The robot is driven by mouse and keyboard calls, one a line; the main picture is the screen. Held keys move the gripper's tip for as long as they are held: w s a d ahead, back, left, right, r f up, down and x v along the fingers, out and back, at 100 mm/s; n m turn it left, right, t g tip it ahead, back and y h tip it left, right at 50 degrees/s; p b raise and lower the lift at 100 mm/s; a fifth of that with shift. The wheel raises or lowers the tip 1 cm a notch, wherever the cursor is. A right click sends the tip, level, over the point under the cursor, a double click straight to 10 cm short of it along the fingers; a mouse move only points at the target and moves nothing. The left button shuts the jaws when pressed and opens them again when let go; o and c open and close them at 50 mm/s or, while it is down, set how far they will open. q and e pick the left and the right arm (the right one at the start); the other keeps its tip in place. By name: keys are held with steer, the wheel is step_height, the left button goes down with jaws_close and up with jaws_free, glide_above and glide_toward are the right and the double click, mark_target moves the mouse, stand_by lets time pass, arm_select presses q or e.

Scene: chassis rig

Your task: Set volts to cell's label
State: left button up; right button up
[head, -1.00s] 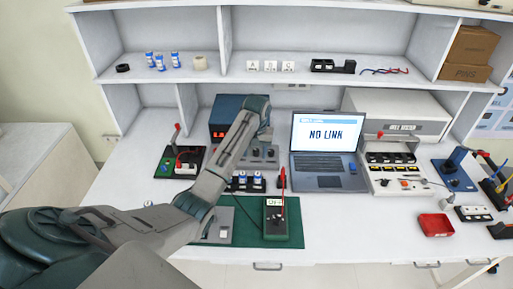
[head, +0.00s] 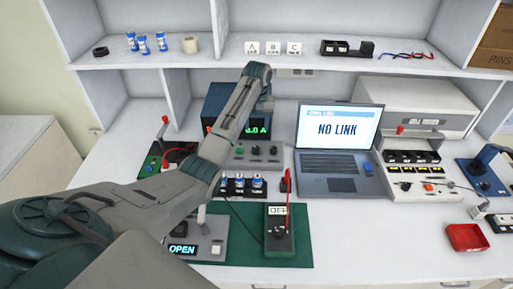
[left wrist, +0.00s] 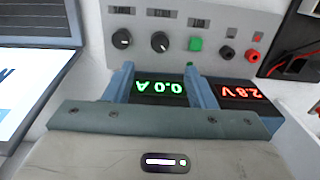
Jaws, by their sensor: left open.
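The power supply (head: 226,98) stands at the back of the bench. In the left wrist view, upside down, its displays read 2.8 V in red (left wrist: 238,92) and 0.0 A in green (left wrist: 160,87). Its grey panel carries two black knobs (left wrist: 122,39) (left wrist: 160,42), a green button (left wrist: 196,44) and two sockets; the small labels are unreadable. My left gripper (left wrist: 158,70) is open and empty, its blue fingers over the display area, apart from the knobs. In the head view the arm hides the volts readout. Blue-and-white cells sit in a black holder (head: 240,194); their labels are unreadable. My right gripper is out of view.
A laptop (head: 335,160) reading NO LINK stands right of the supply. A green mat (head: 300,245) in front bears a meter (head: 279,238) reading OFF and a grey box (head: 200,240) reading OPEN. More cells (head: 143,46) stand on the shelf. A red tray (head: 466,238) lies right.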

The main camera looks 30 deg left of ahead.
mark_target(256, 147)
arm_select(q)
steer(key=f+p, duration=0.1)
steer(key=f, duration=1)
steer(key=shift+w+a+f+p, duration=0.1)
steer(key=shift+a+f+p, duration=0.1)
steer(key=shift+p, duration=0.2)
steer(key=c, duration=1)
steer(key=shift+o, duration=0.2)
